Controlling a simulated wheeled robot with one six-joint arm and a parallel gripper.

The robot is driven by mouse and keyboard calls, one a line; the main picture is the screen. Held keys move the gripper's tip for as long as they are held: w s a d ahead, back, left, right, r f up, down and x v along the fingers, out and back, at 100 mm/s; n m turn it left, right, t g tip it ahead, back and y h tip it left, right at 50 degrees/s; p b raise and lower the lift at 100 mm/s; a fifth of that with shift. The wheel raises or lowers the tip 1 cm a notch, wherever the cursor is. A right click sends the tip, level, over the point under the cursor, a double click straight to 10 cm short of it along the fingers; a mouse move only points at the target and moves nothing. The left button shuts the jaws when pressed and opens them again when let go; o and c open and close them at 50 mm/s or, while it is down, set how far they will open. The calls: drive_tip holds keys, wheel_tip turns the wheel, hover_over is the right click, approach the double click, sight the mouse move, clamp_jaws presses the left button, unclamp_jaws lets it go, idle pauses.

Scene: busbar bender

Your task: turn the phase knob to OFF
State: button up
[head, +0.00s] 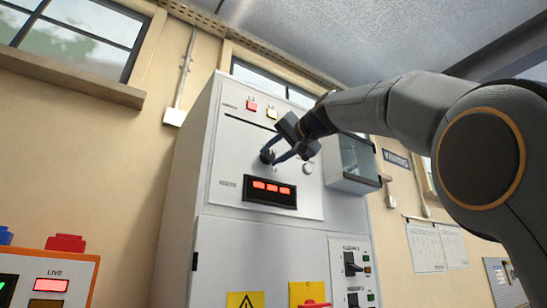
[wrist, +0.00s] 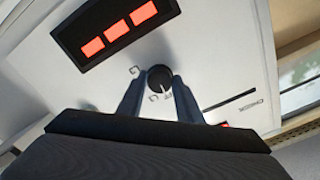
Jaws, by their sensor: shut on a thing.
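The phase knob (head: 267,156) is a round black knob on the upper panel of the tall grey cabinet (head: 240,258). In the wrist view the knob (wrist: 159,78) sits between the two fingertips of my gripper (wrist: 155,82). A white pointer mark shows on the knob's lower edge in that view; the small labels around it are too small to read. My gripper (head: 272,157) is shut on the knob, and its fingers partly cover the knob in the head view.
A black display (head: 270,192) with three lit red fields sits just below the knob. A glass-fronted box (head: 356,160) juts out at right. An orange-framed unit (head: 50,285) stands at lower left.

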drive_tip(key=shift+n, duration=0.4)
drive_tip(key=o, duration=1)
drive_tip(key=shift+o, duration=0.2)
drive_tip(key=shift+s+d, duration=0.1)
drive_tip(key=b+v, duration=0.3)
drive_tip(key=v, duration=0.4)
drive_tip(key=shift+s+d, duration=0.15)
drive_tip(key=shift+s, duration=0.1)
